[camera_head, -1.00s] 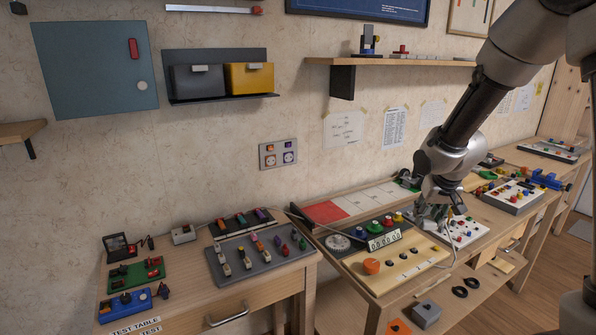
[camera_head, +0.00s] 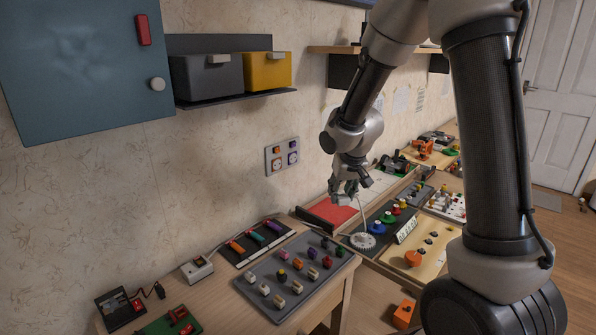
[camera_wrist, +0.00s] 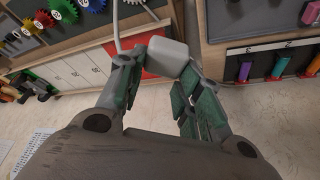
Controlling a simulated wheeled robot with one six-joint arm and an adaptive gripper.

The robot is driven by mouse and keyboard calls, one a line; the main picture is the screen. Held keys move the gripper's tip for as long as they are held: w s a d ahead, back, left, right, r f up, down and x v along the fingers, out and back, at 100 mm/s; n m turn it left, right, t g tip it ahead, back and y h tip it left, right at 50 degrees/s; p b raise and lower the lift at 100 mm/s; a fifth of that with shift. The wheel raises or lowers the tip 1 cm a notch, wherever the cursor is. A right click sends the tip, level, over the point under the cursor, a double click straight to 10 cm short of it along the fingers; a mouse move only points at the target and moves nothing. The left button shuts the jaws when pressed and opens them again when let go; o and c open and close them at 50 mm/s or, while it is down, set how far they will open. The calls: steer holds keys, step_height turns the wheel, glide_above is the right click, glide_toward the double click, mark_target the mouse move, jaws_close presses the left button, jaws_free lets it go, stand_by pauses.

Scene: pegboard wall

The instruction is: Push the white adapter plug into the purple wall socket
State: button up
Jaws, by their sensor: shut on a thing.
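My gripper (camera_head: 345,194) is shut on the white adapter plug (camera_wrist: 168,56), a rounded white block between the fingertips in the wrist view. A pale cable runs from it past the left finger. In the head view the plug is small and mostly hidden by the fingers. The wall plate (camera_head: 282,143) is left of my gripper and higher in the picture. The plug is apart from the socket. The wrist view does not show the socket.
A teal cabinet (camera_head: 80,60) and a shelf with grey and yellow bins (camera_head: 268,72) hang left on the wall. Below are a bench with a grey peg board (camera_head: 320,285) and a panel with a white dial (camera_head: 362,241). The wall around the socket plate is clear.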

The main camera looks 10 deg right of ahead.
stand_by(0.3)
steer(key=shift+s+d+f+m, duration=0.25)
steer(key=shift+f+m, duration=0.05)
steer(key=s+a+f+m+g+y, duration=0.1)
steer(key=s+m+y, duration=0.1)
steer(key=m, duration=0.3)
steer(key=s+a+f+m+g+y, duration=0.1)
steer(key=s+f+m+g, duration=0.1)
steer(key=m, duration=0.4)
steer(key=s+a+f+m+g+y, duration=0.2)
steer(key=m, duration=0.3)
steer(key=shift+f+y, duration=0.25)
steer(key=shift+y, duration=0.05)
steer(key=m, duration=0.1)
steer(key=w+a+m+t+y, duration=0.1)
steer(key=w+a+r+m+t+y, duration=0.1)
steer(key=m, duration=0.1)
steer(key=shift+w+a+r, duration=0.1)
steer(key=shift+w+a, duration=0.1)
steer(key=shift+a, duration=0.05)
steer(key=w+r+m+t, duration=0.3)
steer(key=w+m+t, duration=0.1)
steer(key=w+t, duration=0.1)
steer(key=w+d+r+m+t, duration=0.1)
steer(key=w+r+m+t, duration=0.3)
steer(key=w, duration=0.4)
steer(key=shift+w+d+r+m+t, duration=0.2)
steer(key=shift+m+t, duration=0.1)
steer(key=shift+t, duration=0.1)
